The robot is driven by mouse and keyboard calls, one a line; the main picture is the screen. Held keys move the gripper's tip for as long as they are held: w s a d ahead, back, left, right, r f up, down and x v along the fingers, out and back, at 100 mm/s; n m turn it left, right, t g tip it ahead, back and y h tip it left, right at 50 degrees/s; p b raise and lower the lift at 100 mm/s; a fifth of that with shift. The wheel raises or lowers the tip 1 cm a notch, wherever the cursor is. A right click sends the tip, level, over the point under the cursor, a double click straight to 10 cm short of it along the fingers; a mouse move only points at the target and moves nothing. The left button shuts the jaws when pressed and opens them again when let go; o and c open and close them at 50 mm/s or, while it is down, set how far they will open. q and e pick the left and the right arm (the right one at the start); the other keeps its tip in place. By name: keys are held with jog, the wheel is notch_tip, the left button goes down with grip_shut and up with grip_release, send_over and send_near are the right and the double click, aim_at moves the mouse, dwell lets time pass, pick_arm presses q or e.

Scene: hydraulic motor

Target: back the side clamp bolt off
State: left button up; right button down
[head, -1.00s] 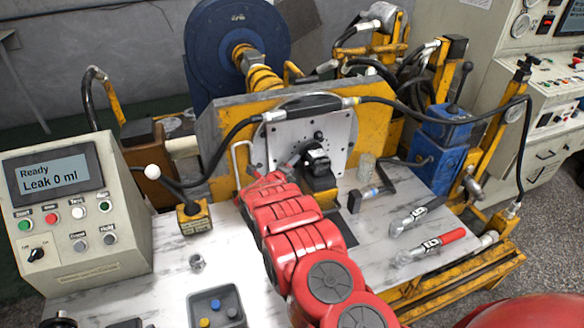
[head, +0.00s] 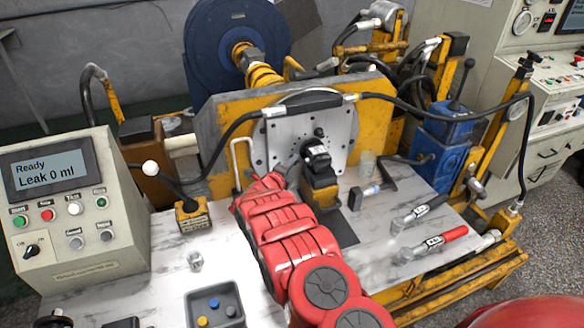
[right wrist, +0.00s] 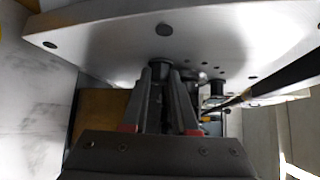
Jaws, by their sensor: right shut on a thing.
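The hydraulic motor (head: 316,157) is a black body on a yellow block in front of the round-holed mounting plate (head: 290,130). My right gripper (right wrist: 160,74) is shut on a small dark bolt head (right wrist: 160,64), which I take as the side clamp bolt, just below the pale plate edge in the right wrist view. In the head view my right gripper (head: 290,172) is beside the motor's left side, and the bolt is hidden there by my wrist. My left gripper is not in view.
A test box (head: 60,205) reading "Leak 0 ml" stands at left. A grey tray (head: 215,292) and a small metal fitting (head: 195,261) lie on the bench. Red-handled and black-handled tools (head: 440,241) lie at right.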

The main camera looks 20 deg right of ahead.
jog(key=shift+f+n+t+h+b, duration=0.3)
jog(key=shift+n+t+h+b, duration=0.35)
jog(key=shift+n+b, duration=0.3)
jog(key=shift+f+n+t+h+b, duration=0.25)
jog(key=shift+n+t+h+b, duration=0.35)
jog(key=shift+n+b, duration=0.35)
jog(key=shift+a, duration=0.1)
jog(key=c, duration=0.7)
grip_release()
